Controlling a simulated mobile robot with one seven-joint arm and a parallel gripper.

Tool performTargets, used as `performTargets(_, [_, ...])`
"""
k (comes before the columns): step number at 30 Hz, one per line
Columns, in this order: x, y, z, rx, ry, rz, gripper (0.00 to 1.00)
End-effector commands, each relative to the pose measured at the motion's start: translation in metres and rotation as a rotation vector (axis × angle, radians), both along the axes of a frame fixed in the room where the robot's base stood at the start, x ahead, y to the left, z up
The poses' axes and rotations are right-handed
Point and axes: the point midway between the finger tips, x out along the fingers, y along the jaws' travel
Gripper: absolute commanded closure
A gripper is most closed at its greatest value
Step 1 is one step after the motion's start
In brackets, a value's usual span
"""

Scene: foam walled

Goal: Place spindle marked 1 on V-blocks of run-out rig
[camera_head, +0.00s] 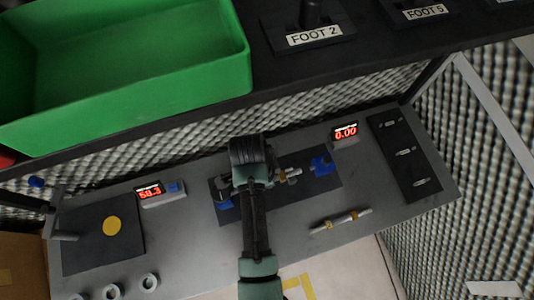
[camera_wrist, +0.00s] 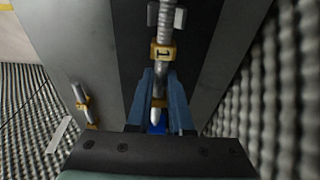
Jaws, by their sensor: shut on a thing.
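The spindle marked 1 is a thin metal rod with a yellow band bearing a "1" (camera_wrist: 162,52) in the wrist view. My gripper (camera_wrist: 161,100) is shut on it, its blue-grey fingers on either side of the rod near its pointed end. In the head view my gripper hangs over the run-out rig's dark plate (camera_head: 308,193), and part of the spindle (camera_head: 290,173) sticks out to its right. Whether the spindle touches the blocks is hidden.
A second spindle with yellow bands (camera_head: 341,220) lies on the grey bench in front of the rig. A red display reads 0.00 (camera_head: 345,133), another 68.3 (camera_head: 149,192). A dark mat with small parts (camera_head: 404,155) lies right.

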Motion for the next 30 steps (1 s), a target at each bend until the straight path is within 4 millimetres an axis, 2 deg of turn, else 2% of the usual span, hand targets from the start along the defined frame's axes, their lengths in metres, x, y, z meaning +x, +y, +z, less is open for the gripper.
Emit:
performTargets(5, [0.001, 0.0, -0.016, -0.001, -0.002, -0.002, 1.0])
performTargets(16, [0.001, 0.0, -0.021, 0.0, -0.003, 0.0, 1.0])
performTargets(17, [0.001, 0.0, -0.02, 0.001, -0.002, 0.0, 0.75])
performTargets(21, [0.0, 0.0, -0.02, 0.001, -0.002, 0.0, 0.51])
performTargets(30, [0.0, 0.0, -0.018, 0.001, -0.002, 0.0, 0.51])
